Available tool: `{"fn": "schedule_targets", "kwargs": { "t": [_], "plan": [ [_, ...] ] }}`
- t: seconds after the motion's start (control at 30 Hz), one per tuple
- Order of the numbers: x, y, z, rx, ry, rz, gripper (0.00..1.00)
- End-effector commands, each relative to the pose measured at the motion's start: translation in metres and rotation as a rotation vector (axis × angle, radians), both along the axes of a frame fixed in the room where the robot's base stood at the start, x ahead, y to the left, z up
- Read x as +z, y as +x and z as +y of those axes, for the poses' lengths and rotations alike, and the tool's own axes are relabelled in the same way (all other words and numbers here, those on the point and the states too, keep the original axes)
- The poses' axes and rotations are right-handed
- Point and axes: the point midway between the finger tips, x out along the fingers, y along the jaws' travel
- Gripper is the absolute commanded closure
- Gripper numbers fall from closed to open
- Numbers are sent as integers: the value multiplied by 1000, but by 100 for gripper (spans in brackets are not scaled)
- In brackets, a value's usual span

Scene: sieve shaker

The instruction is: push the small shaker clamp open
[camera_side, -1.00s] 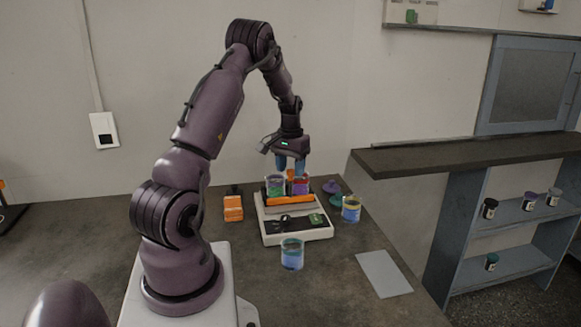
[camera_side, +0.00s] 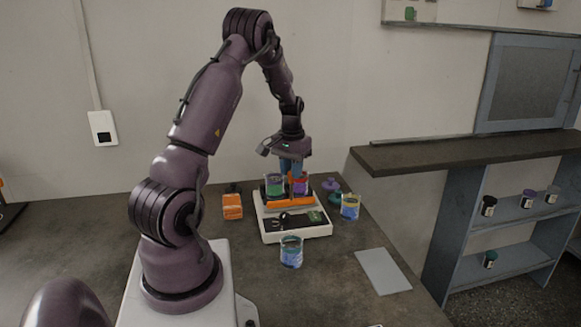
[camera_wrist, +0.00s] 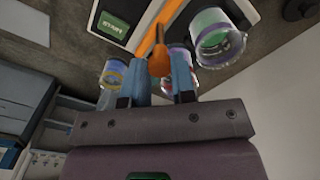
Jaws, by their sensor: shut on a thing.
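The shaker (camera_side: 263,226) is a white box with a dark front panel, standing on the bench. Its orange clamp bar (camera_side: 292,203) lies low across the front of two jars, one with green contents (camera_side: 274,187) and one with red-purple contents (camera_side: 300,187). My gripper (camera_side: 291,172) points down just behind the bar, among the jars. In the wrist view its blue fingers (camera_wrist: 158,80) are shut on an orange clamp handle (camera_wrist: 158,58). The green jar (camera_wrist: 214,38) is close on the right there, and the reddish jar is partly hidden behind a finger.
A yellow-blue jar (camera_side: 350,207) stands right of the shaker and a blue jar (camera_side: 291,252) in front. An orange block (camera_side: 232,206) is on the left. A pale sheet (camera_side: 383,271) lies at the front right.

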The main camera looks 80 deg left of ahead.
Motion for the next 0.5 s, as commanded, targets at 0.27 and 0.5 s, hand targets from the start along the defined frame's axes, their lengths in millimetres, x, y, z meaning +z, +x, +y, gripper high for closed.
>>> {"fn": "schedule_targets", "kwargs": {
  "t": [0.27,0.5],
  "plan": [
    [1,1,-1,-1,-3,-1,50],
    [0,1,-1,-1,-2,-1,50]
  ]
}}
